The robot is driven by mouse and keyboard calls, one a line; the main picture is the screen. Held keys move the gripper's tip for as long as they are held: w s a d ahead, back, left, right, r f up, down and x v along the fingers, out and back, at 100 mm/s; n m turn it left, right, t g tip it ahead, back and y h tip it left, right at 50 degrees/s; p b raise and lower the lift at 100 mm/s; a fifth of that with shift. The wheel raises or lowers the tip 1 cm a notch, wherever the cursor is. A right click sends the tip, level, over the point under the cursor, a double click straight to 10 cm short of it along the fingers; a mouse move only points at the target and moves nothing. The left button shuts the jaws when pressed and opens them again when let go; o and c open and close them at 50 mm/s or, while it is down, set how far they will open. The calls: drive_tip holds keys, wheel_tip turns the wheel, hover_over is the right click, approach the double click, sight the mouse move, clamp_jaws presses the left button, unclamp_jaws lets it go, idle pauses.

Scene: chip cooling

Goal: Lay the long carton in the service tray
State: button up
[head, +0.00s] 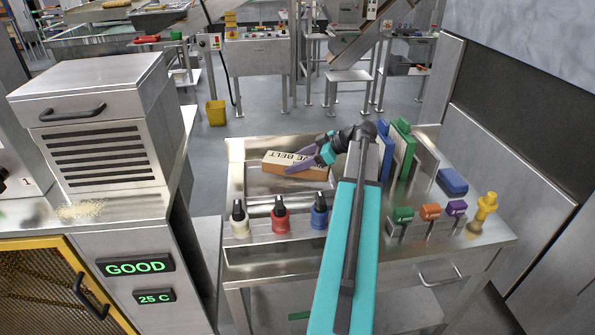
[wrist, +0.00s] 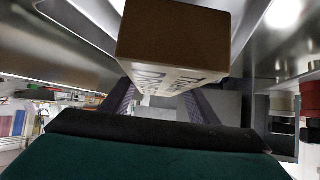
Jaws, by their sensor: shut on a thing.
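In the wrist view the carton's brown end (wrist: 174,34) and printed side show between my fingers (wrist: 160,105).
White, red (head: 280,216) and blue bottles stand along the tray's front side. Blue and green upright panels (head: 403,150) stand right of my wrist. A grey machine (head: 95,120) stands left.

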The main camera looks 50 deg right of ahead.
drive_tip(key=shift+f+p, duration=0.45)
drive_tip(key=shift+f, duration=1.4)
drive_tip(key=shift+f, duration=0.15)
drive_tip(key=o, duration=1.4)
drive_tip(key=b+v, duration=0.2)
drive_tip(key=v, duration=1)
drive_tip(key=shift+d, duration=0.1)
